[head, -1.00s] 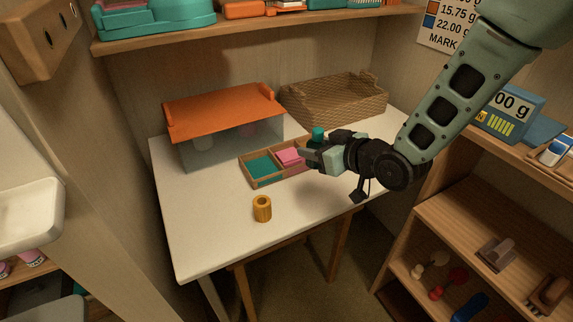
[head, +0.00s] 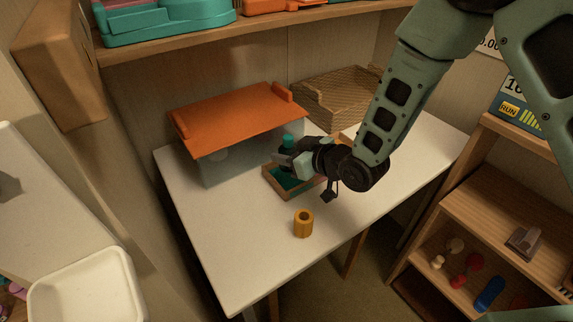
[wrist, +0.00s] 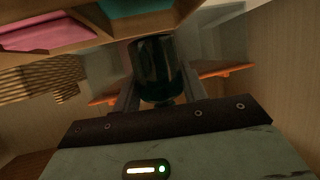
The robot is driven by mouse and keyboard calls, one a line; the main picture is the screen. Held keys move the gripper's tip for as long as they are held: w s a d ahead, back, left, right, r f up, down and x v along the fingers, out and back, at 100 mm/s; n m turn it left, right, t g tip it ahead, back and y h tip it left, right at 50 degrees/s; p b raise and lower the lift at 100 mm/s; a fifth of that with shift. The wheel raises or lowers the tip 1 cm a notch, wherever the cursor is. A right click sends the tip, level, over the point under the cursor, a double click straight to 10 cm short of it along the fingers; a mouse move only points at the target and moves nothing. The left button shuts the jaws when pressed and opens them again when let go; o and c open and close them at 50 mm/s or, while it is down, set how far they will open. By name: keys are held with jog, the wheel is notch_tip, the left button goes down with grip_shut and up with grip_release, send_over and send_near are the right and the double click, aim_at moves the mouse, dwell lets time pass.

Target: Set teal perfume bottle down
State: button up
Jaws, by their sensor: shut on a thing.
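The teal perfume bottle (head: 288,142) is between my gripper's fingers, its teal top showing above them in the head view. In the wrist view the bottle (wrist: 155,70) looks dark and sits between the two fingers. My gripper (head: 284,157) is shut on it, at the tray's back edge in the picture, near the orange-topped clear box. The divided wooden tray (head: 281,191) lies on the white table, partly hidden by my gripper. Its teal section (wrist: 135,8) and pink section (wrist: 45,35) show in the wrist view. I cannot tell the bottle's height above the table.
The clear box with an orange top (head: 230,122) stands behind and left of my gripper. A woven basket (head: 330,100) is at the back. An orange-yellow cylinder (head: 303,224) stands in front of the tray. The white table (head: 225,230) is bare at front left.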

jog(key=shift+f, duration=1.95)
jog(key=shift+f, duration=0.2)
jog(key=o, duration=1.1)
